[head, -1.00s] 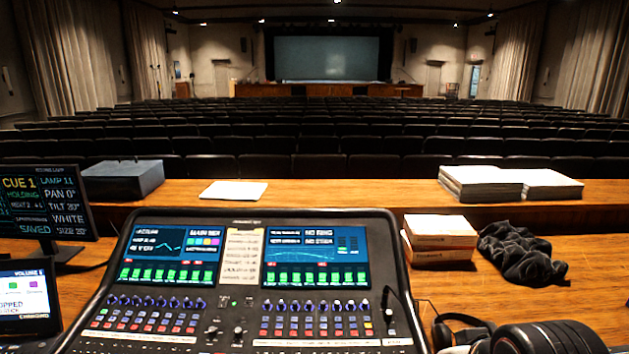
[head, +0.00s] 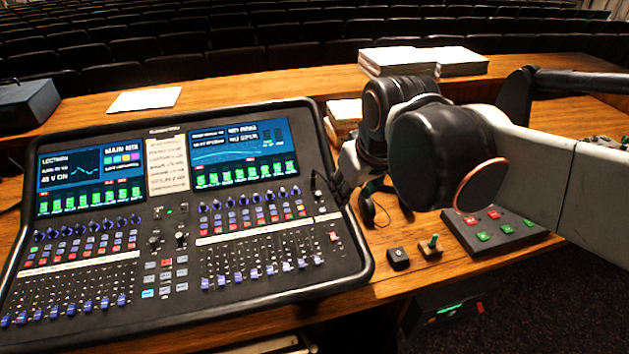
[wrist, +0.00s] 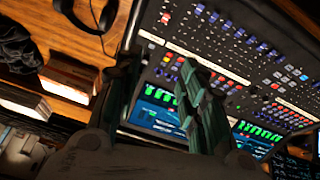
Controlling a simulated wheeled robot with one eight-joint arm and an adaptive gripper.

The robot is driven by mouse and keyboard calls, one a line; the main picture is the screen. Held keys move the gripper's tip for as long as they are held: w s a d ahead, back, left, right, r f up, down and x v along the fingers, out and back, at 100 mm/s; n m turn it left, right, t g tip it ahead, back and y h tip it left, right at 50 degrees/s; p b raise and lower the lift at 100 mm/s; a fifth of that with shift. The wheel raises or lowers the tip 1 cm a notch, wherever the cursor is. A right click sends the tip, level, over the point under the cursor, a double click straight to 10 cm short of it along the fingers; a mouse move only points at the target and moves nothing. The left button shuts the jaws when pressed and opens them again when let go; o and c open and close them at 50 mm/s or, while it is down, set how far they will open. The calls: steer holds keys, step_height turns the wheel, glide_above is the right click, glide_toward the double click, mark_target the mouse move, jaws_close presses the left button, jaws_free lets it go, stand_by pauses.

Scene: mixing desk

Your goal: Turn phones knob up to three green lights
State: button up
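The mixing desk (head: 190,240) fills the left and middle of the head view, with two lit screens, knob rows and blue faders. My gripper (head: 342,183) is partly hidden by my arm, close to this right edge. In the wrist view, my gripper (wrist: 160,68) has two dark fingers apart over the desk, with nothing visible between them. The left finger may cover the knob there.
A small black box (head: 398,258), a toggle switch box (head: 431,247) and a button panel (head: 490,232) stand at the right front. Paper stacks (head: 400,62) lie behind.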

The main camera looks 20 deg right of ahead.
steer(key=w+n+g+p, duration=0.3)
steer(key=w, duration=1)
steer(key=n+g+p, duration=0.2)
steer(key=n, duration=0.1)
glide_toward(318, 193)
step_height(318, 193, down, 9)
steer(key=b, duration=0.3)
steer(key=shift+w+r, duration=0.15)
steer(key=shift+r, duration=0.05)
jaws_close()
